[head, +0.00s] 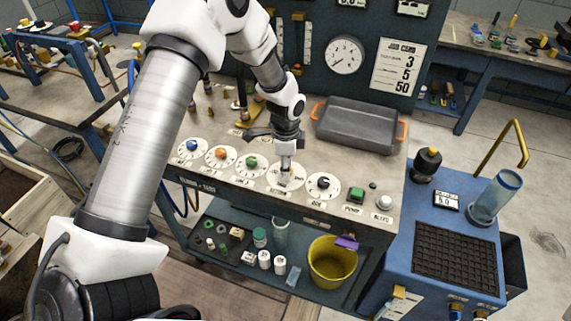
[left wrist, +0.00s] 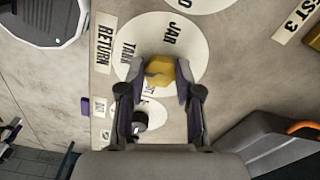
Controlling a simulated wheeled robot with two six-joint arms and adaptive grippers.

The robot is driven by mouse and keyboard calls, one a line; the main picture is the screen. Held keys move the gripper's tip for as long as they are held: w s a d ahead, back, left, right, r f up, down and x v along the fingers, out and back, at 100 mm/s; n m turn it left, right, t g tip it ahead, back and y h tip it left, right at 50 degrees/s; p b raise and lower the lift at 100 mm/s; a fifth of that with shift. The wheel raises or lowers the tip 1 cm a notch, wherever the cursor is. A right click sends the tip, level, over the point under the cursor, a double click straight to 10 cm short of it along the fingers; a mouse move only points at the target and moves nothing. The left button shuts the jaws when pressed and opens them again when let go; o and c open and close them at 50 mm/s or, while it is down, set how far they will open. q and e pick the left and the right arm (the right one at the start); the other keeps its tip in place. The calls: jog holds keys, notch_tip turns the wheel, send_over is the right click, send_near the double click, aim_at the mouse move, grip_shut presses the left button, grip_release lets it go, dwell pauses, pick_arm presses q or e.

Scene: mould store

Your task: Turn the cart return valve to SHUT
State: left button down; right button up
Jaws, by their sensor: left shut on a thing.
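The return valve is a yellow knob (left wrist: 160,72) on a round white dial (left wrist: 190,45) in the left wrist view. The dial reads JAR and TANK, with a third word partly hidden by my gripper. A RETURN label (left wrist: 105,48) lies beside it. My left gripper (head: 286,172) points down onto this dial on the sloping panel in the head view and is shut on the knob, one finger on each side. The knob is mostly hidden in the head view. I cannot tell which word it points at. My right gripper is not in view.
Blue (head: 192,146), orange (head: 221,153) and green (head: 252,162) knobs sit left of my gripper. A grey tray (head: 358,124) with orange handles lies behind.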

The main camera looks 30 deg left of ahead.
pick_arm(q)
jog(key=n+p, duration=0.1)
jog(key=n, duration=0.2)
jog(key=shift+s+p, duration=0.1)
jog(key=shift+p, duration=0.2)
jog(key=n+p, duration=0.1)
jog(key=n, duration=0.4)
jog(key=shift+p, duration=0.4)
jog(key=n+p, duration=0.1)
jog(key=n, duration=0.3)
jog(key=shift+d+p, duration=0.1)
jog(key=shift+p, duration=0.3)
jog(key=shift+n+p, duration=0.75)
jog(key=shift+n, duration=1.45)
jog(key=c, duration=0.8)
grip_release()
jog(key=shift+f, duration=0.1)
